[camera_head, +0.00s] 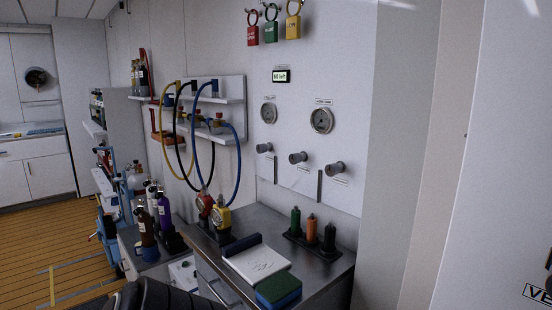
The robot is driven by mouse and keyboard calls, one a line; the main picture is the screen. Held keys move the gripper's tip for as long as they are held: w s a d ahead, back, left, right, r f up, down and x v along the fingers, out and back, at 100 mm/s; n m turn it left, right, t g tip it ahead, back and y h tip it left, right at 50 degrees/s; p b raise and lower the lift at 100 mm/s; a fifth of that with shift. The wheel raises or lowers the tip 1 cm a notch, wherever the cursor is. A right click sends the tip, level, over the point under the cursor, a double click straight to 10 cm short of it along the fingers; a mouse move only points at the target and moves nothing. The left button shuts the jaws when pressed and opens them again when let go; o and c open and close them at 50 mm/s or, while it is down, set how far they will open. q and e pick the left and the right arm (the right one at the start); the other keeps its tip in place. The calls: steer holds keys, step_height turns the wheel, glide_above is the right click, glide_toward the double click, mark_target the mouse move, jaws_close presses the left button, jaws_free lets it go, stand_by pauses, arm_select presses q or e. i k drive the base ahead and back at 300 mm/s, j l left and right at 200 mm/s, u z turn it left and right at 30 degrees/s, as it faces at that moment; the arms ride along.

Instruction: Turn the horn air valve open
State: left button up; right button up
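A white wall panel carries a row of three grey valve knobs: a left knob (264,148), a middle knob (298,157) and a right knob (335,168). Small labels sit by them, too small to read, so I cannot tell which is the horn air valve or how far any is turned. Two round gauges, a left one (268,112) and a right one (321,120), sit above the knobs. Neither of my grippers is recognisable in this view. A dark rounded shape at the bottom edge may be part of my arm.
A steel counter (335,262) below the panel holds a clipboard (256,263), a green-blue block (279,289) and a rack with several small bottles (312,228). Red, green and yellow padlocks (292,26) hang above. Hoses (237,160) hang left. Floor is clear at far left.

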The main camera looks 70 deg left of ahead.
mark_target(296, 158)
steer(key=u, duration=2.1)
steer(key=z, duration=0.4)
steer(key=j+z, duration=0.1)
steer(key=z, duration=0.65)
steer(key=k+j+z, duration=0.1)
steer(key=z, duration=0.3)
steer(key=k+j, duration=0.4)
steer(key=j, duration=0.1)
